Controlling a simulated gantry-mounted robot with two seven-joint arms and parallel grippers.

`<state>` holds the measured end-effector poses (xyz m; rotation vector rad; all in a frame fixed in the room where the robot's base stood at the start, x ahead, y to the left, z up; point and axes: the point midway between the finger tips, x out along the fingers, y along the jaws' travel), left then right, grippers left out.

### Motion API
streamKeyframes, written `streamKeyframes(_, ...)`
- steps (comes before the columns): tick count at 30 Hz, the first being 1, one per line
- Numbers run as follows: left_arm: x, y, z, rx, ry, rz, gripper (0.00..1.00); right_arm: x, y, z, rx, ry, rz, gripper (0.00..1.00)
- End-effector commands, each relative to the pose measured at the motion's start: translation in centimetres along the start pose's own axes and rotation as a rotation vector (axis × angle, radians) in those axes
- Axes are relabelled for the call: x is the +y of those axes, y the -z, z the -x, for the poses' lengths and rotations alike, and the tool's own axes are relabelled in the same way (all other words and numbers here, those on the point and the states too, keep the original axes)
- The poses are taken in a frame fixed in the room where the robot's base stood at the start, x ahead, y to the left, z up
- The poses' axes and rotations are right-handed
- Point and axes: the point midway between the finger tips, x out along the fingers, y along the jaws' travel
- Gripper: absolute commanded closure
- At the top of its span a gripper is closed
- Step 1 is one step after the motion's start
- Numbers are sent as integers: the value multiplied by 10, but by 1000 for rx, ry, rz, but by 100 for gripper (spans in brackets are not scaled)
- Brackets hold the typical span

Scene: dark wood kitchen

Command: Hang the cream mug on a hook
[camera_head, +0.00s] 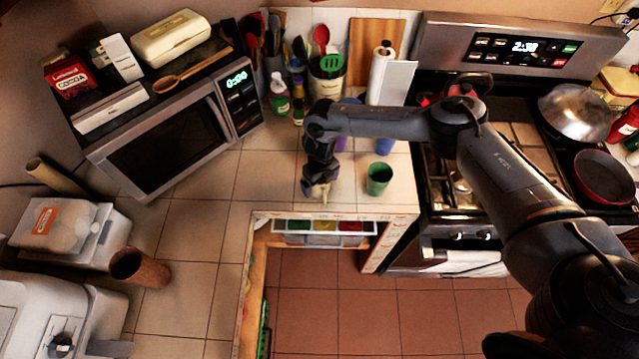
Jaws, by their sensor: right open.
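My right arm comes in from the right and reaches over the tiled counter. Its gripper (314,190) points down near the counter's front edge and is open. A small cream-coloured shape (321,193) shows right at the fingertips. It may be the cream mug, mostly hidden by the gripper; I cannot tell whether the fingers touch it. A green cup (379,180) stands upright to the right of the gripper. A blue cup (385,146) is behind it, and a purple one (340,143) is partly hidden by my arm. I cannot make out a hook. My left gripper is not in view.
A microwave (165,148) stands at the left with boxes on top. Utensil holders (328,88) and a paper towel roll (379,75) are at the back. The stove (470,200) is at the right, with a red pan (603,177). Counter left of the gripper is clear.

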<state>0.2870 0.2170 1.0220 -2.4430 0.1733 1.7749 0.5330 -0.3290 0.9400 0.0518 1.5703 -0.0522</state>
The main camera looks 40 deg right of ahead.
Motion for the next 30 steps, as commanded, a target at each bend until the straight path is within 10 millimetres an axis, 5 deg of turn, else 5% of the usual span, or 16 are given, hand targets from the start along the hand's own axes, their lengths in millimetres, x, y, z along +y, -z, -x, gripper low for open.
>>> streamKeyframes(7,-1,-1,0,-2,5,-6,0,0,0,-2,0,0,0,0)
streamKeyframes(19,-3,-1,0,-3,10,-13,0,0,0,-1,-1,-1,0,58)
streamKeyframes(30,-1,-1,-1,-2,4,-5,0,0,-1,4,-2,-2,-1,58)
